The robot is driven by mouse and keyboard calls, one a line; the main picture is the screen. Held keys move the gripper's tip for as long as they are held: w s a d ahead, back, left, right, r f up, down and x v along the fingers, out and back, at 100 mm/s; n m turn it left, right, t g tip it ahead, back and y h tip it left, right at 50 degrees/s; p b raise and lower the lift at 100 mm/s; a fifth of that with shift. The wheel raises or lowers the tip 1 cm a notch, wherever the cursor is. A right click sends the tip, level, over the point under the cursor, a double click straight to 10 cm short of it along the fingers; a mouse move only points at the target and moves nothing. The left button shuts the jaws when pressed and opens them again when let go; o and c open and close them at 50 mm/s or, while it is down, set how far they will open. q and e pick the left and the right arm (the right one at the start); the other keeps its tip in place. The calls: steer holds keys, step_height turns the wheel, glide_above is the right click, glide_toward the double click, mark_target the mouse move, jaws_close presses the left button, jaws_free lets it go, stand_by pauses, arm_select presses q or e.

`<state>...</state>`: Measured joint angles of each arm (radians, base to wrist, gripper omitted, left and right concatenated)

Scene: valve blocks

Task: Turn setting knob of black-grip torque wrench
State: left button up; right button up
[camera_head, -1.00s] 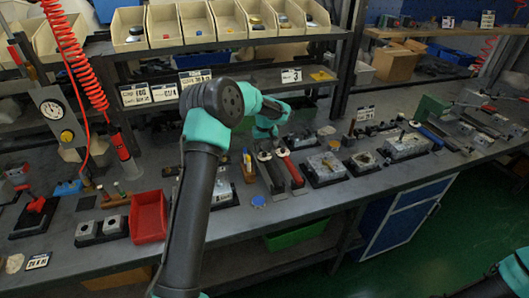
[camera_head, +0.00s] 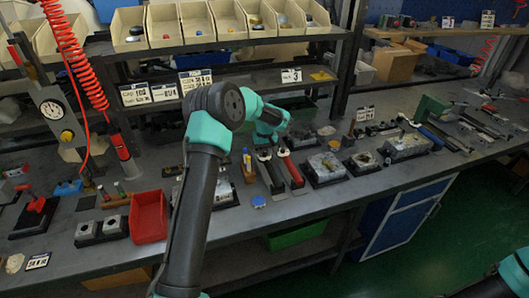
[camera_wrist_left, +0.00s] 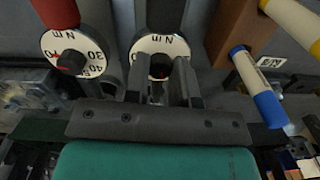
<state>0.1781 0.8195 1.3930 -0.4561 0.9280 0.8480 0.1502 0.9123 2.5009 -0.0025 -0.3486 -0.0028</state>
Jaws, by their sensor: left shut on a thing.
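The black-grip torque wrench (camera_head: 270,172) lies on the bench beside the red-grip torque wrench (camera_head: 292,170). In the left wrist view, the black grip (camera_wrist_left: 165,14) runs up from a white dial (camera_wrist_left: 150,44) marked "Nm". My left gripper (camera_wrist_left: 160,80) is at this dial and is shut on the setting knob (camera_wrist_left: 158,71), which shows dark between its fingers. The fingers hide part of the dial. In the head view, my left gripper (camera_head: 270,132) is at the far end of the wrenches, mostly hidden by its wrist. My right gripper is not in view.
The red wrench's dial (camera_wrist_left: 77,54) stands close to the left of my fingers. A wooden block (camera_wrist_left: 232,30) and a blue-and-white marker-like tool (camera_wrist_left: 257,88) are close on the right. A red bin (camera_head: 148,218) and several metal valve blocks (camera_head: 325,167) are on the bench.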

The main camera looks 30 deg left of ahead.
mark_target(265, 153)
arm_select(q)
jaws_close()
steer(key=shift+m, duration=2.2)
steer(key=o, duration=0.8)
jaws_free()
step_height(265, 153, up, 18)
steer(key=shift+d+f, duration=0.2)
steer(key=shift+f, duration=0.05)
